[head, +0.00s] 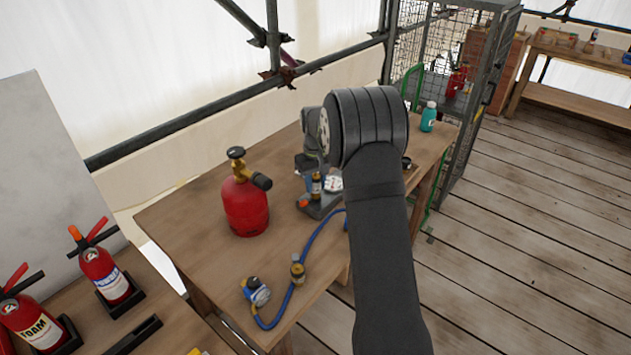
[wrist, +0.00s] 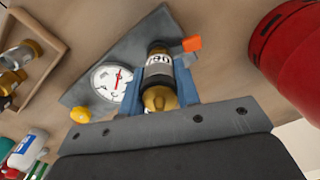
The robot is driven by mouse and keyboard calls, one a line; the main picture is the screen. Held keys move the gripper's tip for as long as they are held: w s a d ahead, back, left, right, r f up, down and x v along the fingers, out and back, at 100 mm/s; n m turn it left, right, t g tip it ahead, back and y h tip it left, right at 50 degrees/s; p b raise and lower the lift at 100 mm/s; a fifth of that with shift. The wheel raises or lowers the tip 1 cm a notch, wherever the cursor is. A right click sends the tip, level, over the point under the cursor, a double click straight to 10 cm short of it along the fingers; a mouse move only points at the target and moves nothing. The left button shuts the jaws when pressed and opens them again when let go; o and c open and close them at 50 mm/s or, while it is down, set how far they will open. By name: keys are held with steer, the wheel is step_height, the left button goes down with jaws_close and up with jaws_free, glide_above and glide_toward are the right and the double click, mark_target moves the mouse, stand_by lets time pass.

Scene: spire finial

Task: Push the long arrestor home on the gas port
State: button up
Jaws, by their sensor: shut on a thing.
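My gripper (wrist: 160,88) has blue fingers on both sides of a brass and black cylinder with a pale printed band, which I take as the long arrestor (wrist: 157,70). The fingers are shut on it. In the head view the arrestor (head: 316,186) stands roughly upright at the grey base block (head: 318,208), below my wrist. The block carries a white round gauge (wrist: 111,80), an orange lever (wrist: 191,43) and a yellow knob (wrist: 81,115). The gas port is hidden, so I cannot tell how the arrestor's lower end sits on it.
A red gas cylinder (head: 246,205) stands left of the block. A blue hose (head: 307,262) with a regulator (head: 257,291) and a brass fitting (head: 298,271) lies in front. A wooden tray (wrist: 58,47) holds brass parts. A teal bottle (head: 429,116) stands at the far end.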

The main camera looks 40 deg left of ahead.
steer(key=shift+f, duration=0.3)
steer(key=o, duration=1)
step_height(320, 180, up, 18)
steer(key=shift+f, duration=0.25)
step_height(320, 180, down, 17)
steer(key=shift+r, duration=0.1)
stand_by(0.5)
